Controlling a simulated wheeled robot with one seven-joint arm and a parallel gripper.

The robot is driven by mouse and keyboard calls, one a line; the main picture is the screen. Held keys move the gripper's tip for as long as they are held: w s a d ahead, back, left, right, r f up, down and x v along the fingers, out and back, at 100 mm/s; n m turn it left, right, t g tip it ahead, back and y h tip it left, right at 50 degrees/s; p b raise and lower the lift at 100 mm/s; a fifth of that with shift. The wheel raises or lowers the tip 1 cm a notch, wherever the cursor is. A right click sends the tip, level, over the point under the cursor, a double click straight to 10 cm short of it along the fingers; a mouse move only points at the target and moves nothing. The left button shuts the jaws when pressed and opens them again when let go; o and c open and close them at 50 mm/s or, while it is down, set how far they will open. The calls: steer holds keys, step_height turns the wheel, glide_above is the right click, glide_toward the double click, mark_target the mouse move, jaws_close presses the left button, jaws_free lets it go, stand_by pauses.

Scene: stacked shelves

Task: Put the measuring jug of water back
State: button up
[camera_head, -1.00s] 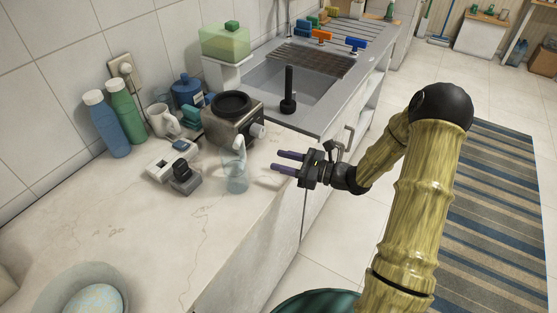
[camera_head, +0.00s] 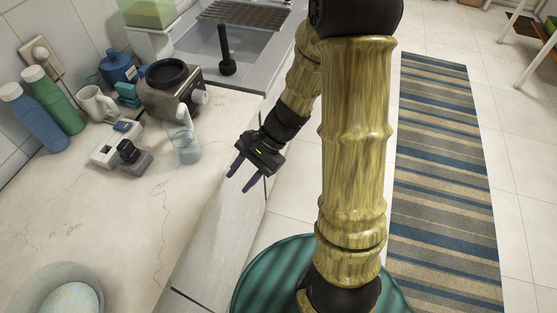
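A clear, pale-blue jug (camera_head: 186,146) stands upright on the marble counter (camera_head: 110,215), near its right edge and in front of the grey metal appliance. I take it for the measuring jug of water; the water level inside is hard to make out. My gripper (camera_head: 241,182) is to the right of the jug and nearer to me, by the counter's edge. Its two purple fingers are apart with nothing between them and point downward. The jug and the gripper are not touching.
The grey appliance (camera_head: 160,98) with a round black top stands behind the jug. Small devices (camera_head: 125,153), a white mug (camera_head: 97,104) and bottles (camera_head: 33,117) are to the left. A bowl (camera_head: 43,300) sits at the front left. The counter between is clear.

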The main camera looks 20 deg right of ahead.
steer(key=s+d+r+n+t+h, duration=0.3)
steer(key=d+n+h, duration=0.5)
steer(key=n, duration=0.3)
step_height(320, 180, up, 2)
steer(key=shift+d+r+t, duration=0.1)
steer(key=shift+d+t, duration=0.2)
steer(key=shift+t, duration=0.3)
steer(key=shift+s+r, duration=0.1)
steer(key=w+p+v, duration=0.1)
steer(key=p+v, duration=0.5)
steer(key=shift+w, duration=0.15)
steer(key=shift+a+r, duration=0.1)
